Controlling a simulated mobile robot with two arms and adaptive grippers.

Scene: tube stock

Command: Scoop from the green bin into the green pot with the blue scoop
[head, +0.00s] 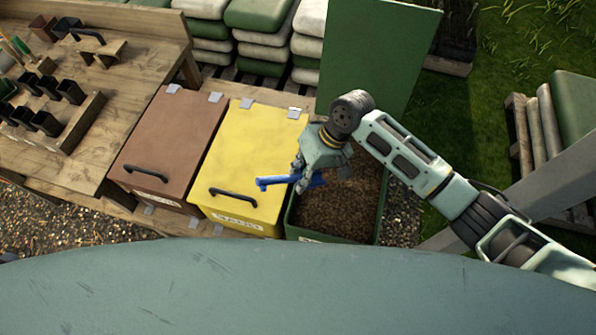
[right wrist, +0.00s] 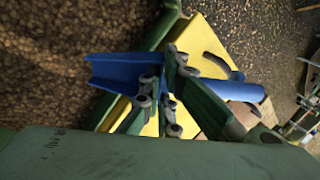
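The green bin (head: 345,240) stands open at the right end of the row of bins, filled with brown granular material (head: 340,205). Its green lid (head: 375,55) is raised behind it. My right gripper (head: 308,178) is over the bin's left side, shut on the blue scoop (head: 275,182). The scoop's handle end sticks out left over the yellow bin. In the right wrist view the fingers close on the scoop (right wrist: 125,72), its trough to the left over the material. I cannot pick out a green pot for certain among the small dark pots on the bench. My left gripper is out of view.
A yellow bin (head: 250,155) and a brown bin (head: 175,140), both lidded with black handles, stand left of the green bin. Farther left is a wooden bench (head: 130,75) with several dark pots (head: 48,123). Stacked sacks (head: 262,45) lie behind.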

